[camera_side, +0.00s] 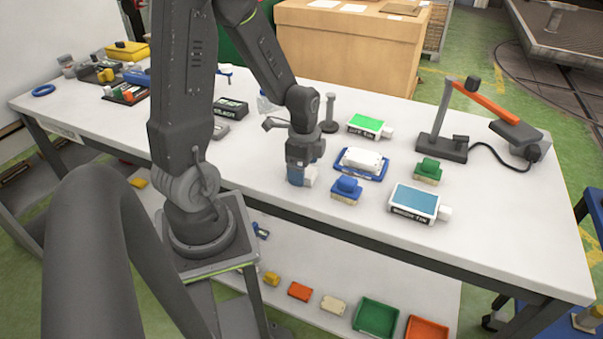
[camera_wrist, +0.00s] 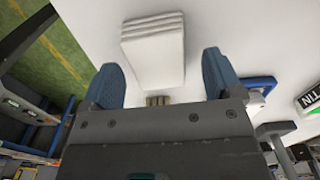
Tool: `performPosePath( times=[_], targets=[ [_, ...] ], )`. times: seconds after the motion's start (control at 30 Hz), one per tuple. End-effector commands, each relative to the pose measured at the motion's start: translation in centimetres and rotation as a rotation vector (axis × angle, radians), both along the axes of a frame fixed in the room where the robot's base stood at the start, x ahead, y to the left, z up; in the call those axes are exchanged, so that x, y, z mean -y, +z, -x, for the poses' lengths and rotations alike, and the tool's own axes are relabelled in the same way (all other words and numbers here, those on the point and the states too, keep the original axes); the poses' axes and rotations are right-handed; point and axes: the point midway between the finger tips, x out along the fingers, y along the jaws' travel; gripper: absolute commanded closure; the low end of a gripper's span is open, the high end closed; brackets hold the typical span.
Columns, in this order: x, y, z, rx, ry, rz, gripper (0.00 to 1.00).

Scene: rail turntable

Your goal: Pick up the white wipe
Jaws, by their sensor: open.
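The white wipe (camera_wrist: 153,48) is a folded, layered white pad lying on the white bench top. In the wrist view it shows between and beyond the two blue fingertips of my gripper (camera_wrist: 162,75), with clear space on both sides. In the side view my gripper (camera_side: 298,177) points down low over the bench near its front edge. A small white part of the wipe (camera_side: 311,174) shows just right of the fingers; the rest is hidden behind them. My gripper is open and holds nothing.
A blue tray (camera_side: 341,168) with white pieces lies right of my gripper. A dark post (camera_side: 329,115) stands behind.

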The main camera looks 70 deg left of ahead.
Motion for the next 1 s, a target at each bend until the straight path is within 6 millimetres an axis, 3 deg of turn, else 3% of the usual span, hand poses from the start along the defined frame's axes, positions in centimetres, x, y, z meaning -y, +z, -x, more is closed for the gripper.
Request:
performPosePath(
  times=[0.13, 0.37, 0.93, 1.0],
  targets=[
    [-0.02, -1.2, 0.04, 0.0, 0.0, 0.0, 0.15],
    [-0.04, -1.3, 0.02, 0.001, 0.0, -0.001, 0.15],
    [-0.04, -1.26, 0.0, 0.001, 0.0, -0.001, 0.68],
    [-0.04, -1.26, 0.0, 0.001, 0.0, -0.001, 0.68]
  ],
)
